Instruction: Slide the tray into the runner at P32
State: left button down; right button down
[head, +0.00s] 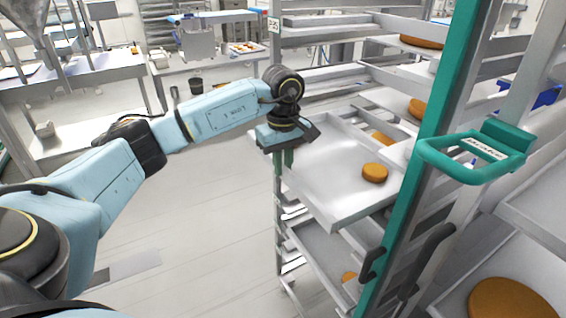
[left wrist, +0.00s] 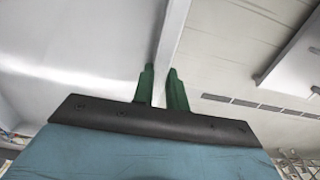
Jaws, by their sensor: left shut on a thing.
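The tray (head: 328,190) is a shallow silver sheet with a low rim. It sticks out of the rack's near side, and its right part passes behind the green post. A brown round (head: 374,172) lies on it. My left gripper (head: 283,160) is at the tray's left rim, with its green fingers pointing down. In the left wrist view, the fingers (left wrist: 161,88) stand either side of the rim (left wrist: 172,45), shut on it. Whether the tray sits in a runner is hidden. I cannot read a P32 label. My right gripper is out of view.
The rack's green post (head: 436,130) and green handle (head: 478,155) stand close on the right. Other trays with brown rounds sit above and below; a lower tray (head: 318,248) is near. Open floor (head: 210,220) lies left of the rack. Steel tables (head: 85,75) stand behind.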

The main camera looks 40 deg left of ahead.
pick_arm(q)
jog(key=shift+f+b, duration=0.6)
jog(key=shift+f, duration=0.35)
dwell(0.3)
jog(key=c, duration=1.3)
grip_release()
notch_tip(320, 180, up, 13)
jog(key=shift+r, duration=0.2)
